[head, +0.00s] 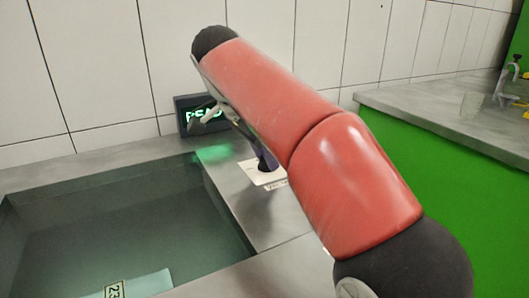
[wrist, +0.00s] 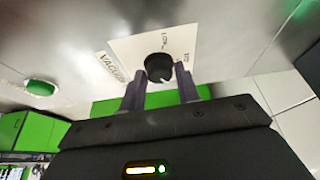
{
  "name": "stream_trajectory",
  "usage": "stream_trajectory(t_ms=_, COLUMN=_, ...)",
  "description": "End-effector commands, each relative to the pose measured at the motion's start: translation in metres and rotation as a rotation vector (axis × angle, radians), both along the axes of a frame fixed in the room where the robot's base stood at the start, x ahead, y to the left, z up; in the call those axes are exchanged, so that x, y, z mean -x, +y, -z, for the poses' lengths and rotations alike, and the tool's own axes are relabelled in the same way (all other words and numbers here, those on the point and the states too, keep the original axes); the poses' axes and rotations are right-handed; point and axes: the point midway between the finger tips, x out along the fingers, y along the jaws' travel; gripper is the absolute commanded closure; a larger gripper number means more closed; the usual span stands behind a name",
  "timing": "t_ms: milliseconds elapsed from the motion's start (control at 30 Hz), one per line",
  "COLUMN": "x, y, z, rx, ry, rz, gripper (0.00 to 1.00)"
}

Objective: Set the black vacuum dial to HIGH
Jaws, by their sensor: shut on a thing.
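The black vacuum dial (wrist: 158,65) sits on a white plate (wrist: 130,48) in the wrist view. A pale notch shows on its edge nearest my gripper. My gripper (wrist: 161,73) has one finger on each side of the dial and is shut on it. A "VACUUM" label (wrist: 112,66) is next to the plate. In the head view the white plate (head: 256,178) is on the grey counter, and my arm hides most of the gripper and dial.
A dark display (head: 184,103) with green letters stands by the tiled wall, partly hidden by my arm. A sunken basin (head: 110,215) with a numbered tag lies left. A green-sided counter (head: 430,165) stands right. A green round button (wrist: 40,88) shows in the wrist view.

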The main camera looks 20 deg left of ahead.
Motion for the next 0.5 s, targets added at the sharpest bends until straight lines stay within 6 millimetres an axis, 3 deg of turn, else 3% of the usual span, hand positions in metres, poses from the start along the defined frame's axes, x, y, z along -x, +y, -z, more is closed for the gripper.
stream_trajectory(t_ms=500, x=-0.0003, y=0.0012, z=0.002, rx=0.002, ry=0.004, rz=0.15, gripper=0.91)
